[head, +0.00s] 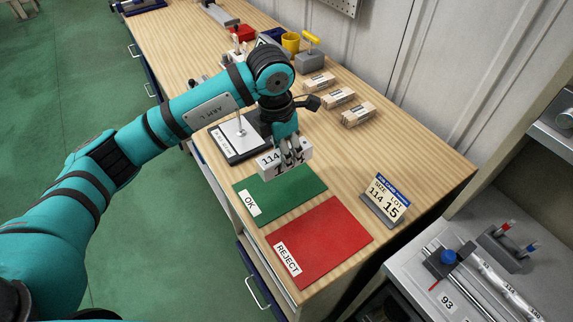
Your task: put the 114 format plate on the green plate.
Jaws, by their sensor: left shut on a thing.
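My left gripper (290,155) is shut on the 114 format plate (269,160), a light grey block marked 114 on its top and front. The gripper holds it at the far edge of the green plate (292,196), which carries an OK label. I cannot tell whether the block touches the green plate or is just above it. The fingers hide part of the block. My right gripper does not show.
A red plate (325,245) labelled REJECT lies nearer than the green one. Several wooden blocks (340,97) lie near the wall. A grey shelf (470,285) with rods stands at right.

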